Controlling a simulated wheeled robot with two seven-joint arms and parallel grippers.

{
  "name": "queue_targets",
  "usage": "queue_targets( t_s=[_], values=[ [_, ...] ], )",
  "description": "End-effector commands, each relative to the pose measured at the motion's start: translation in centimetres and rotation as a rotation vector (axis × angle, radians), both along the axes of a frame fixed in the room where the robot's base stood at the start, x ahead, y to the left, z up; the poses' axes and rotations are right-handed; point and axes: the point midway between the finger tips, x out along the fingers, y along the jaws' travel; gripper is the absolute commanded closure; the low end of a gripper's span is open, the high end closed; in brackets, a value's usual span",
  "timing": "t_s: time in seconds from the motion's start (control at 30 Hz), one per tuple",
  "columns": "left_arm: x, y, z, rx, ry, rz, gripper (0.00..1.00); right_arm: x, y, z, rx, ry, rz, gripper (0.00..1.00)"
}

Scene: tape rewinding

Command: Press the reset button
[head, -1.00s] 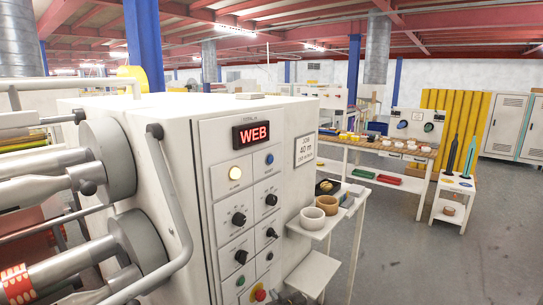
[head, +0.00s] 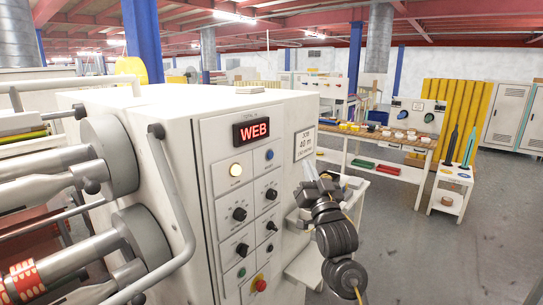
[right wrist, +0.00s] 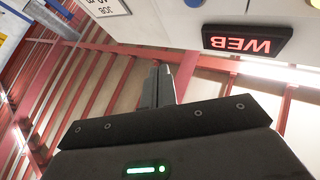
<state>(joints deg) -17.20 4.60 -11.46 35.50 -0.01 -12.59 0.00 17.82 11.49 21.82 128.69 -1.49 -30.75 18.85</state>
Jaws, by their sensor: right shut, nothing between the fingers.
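The control panel (head: 250,200) is on the front of a white machine cabinet. It has a red lit WEB display (head: 255,131), a lit pale yellow button (head: 235,170), a blue button (head: 270,155), several black knobs, a green button (head: 241,272) and a red knob-like button (head: 260,284). The labels are too small to read, so I cannot tell which is reset. My right gripper (head: 310,171) is shut and empty, pointing up to the right of the panel, apart from the buttons. In the right wrist view its fingers (right wrist: 158,86) are together. My left gripper is not in view.
A JOB 40 m sign (head: 304,143) is on the cabinet beside my right gripper. A grey bar handle (head: 172,190) and large rollers (head: 140,240) stand left of the panel. A workbench (head: 390,171) stands behind to the right; the floor there is open.

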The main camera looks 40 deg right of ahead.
Motion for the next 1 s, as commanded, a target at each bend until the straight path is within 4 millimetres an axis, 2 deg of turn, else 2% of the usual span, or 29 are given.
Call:
queue_targets(
  t_s=[0.37, 0.77, 1.0],
  values=[
    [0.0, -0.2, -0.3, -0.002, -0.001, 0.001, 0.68, 0.8, 0.2, -0.2, 0.003, 0.001, 0.001, 1.0],
    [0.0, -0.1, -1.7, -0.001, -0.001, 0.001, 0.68, 5.7, 1.7, -0.3, 0.004, 0.002, 0.001, 1.0],
    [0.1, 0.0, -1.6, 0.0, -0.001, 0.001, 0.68, 7.8, 2.4, -0.1, 0.002, 0.003, 0.001, 1.0]
  ],
)
